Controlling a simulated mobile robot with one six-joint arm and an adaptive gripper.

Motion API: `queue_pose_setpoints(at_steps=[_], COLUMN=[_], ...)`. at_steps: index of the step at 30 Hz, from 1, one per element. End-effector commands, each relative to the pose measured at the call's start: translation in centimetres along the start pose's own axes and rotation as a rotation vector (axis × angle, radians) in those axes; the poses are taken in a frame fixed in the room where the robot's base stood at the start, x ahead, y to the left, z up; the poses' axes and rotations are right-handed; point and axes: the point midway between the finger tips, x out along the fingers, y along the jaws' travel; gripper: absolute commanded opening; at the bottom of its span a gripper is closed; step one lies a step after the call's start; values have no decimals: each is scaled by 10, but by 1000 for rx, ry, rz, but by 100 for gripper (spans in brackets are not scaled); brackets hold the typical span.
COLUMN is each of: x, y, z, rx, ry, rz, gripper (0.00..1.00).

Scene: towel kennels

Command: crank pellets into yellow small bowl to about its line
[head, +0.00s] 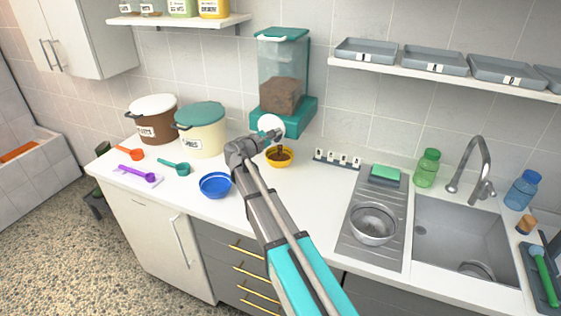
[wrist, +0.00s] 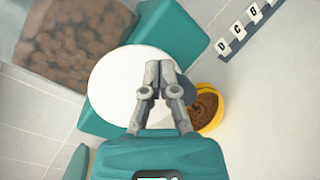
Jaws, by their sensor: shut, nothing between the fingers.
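The yellow small bowl (head: 279,157) stands on the counter under the front of the teal pellet dispenser (head: 283,75). Brown pellets lie in the bowl; the wrist view shows them in the bowl (wrist: 208,106) too, but I cannot make out its line. The dispenser's clear hopper holds brown pellets (wrist: 75,38) in its lower part. The white round crank disc (wrist: 115,88) is on the dispenser's front. My gripper (wrist: 160,68) is shut and empty, its fingertips in front of the disc; I cannot tell whether they touch it. My arm hides part of the disc in the head view.
A blue bowl (head: 215,185) stands left of my arm, with a teal scoop (head: 175,167) beyond it. Two lidded bins (head: 202,130) stand at the back left. A metal bowl (head: 373,224) sits on the drainboard by the sink (head: 465,240). Letter tags (head: 337,160) stand behind the bowl's right.

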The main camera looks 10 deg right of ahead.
Motion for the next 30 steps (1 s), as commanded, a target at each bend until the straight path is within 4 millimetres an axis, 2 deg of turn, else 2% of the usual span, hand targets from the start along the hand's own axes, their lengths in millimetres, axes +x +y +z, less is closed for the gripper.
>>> queue_pose_setpoints(at_steps=[30], x=[0], y=[-12], z=[-12], rx=[0], ry=[1], rz=[0], gripper=[0])
